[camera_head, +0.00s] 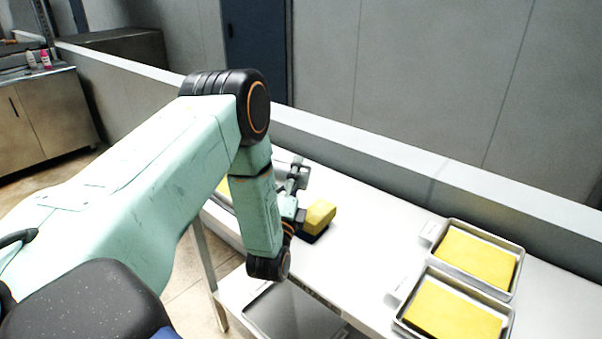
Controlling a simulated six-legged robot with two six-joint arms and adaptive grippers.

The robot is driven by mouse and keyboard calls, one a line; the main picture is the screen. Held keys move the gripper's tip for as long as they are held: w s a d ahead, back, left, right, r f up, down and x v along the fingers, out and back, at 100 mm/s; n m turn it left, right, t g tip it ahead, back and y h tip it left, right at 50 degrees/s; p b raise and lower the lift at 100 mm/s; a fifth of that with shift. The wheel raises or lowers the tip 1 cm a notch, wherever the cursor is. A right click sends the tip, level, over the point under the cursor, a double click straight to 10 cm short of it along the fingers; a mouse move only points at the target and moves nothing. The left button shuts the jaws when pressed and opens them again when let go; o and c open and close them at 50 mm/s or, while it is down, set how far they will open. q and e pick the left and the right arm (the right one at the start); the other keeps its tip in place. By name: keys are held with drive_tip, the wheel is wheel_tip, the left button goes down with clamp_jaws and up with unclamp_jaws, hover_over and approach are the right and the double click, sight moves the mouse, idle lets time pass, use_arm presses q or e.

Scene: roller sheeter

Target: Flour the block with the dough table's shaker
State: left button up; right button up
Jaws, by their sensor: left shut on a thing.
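A yellow block (319,215) shows at the middle of the white table (350,262), with a dark patch under its near edge. My left gripper (297,176) is just left of the block, its dark linkage reaching away from me over the table. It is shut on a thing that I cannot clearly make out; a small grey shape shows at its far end. The block looks very close to the gripper, and I cannot tell whether they touch. I cannot pick out the shaker for sure. My right gripper is not in view.
Two metal trays with yellow slabs, a far one (520,253) and a near one (509,330), stand at the table's right. A low grey wall (400,163) runs behind the table. Steel cabinets (45,122) stand far left.

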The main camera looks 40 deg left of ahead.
use_arm(q)
drive_tip(key=d, duration=0.1)
drive_tip(key=w+d+b, duration=0.1)
drive_tip(key=d, duration=0.1)
drive_tip(key=shift+w+d, duration=0.2)
drive_tip(key=shift+w, duration=0.05)
drive_tip(key=shift+w+d, duration=0.25)
drive_tip(key=shift+d, duration=0.15)
drive_tip(key=shift+s+a+r, duration=0.1)
drive_tip(key=shift+s+a, duration=0.2)
drive_tip(key=shift+a, duration=0.25)
drive_tip(key=shift+s+a+r+p, duration=0.1)
drive_tip(key=shift+s+a+p, duration=0.1)
drive_tip(key=shift+a+p, duration=0.25)
drive_tip(key=shift+s+a+p, duration=0.2)
drive_tip(key=shift+a+p, duration=0.15)
drive_tip(key=shift+a, duration=0.15)
drive_tip(key=shift+s+a, duration=0.35)
drive_tip(key=shift+a, duration=0.3)
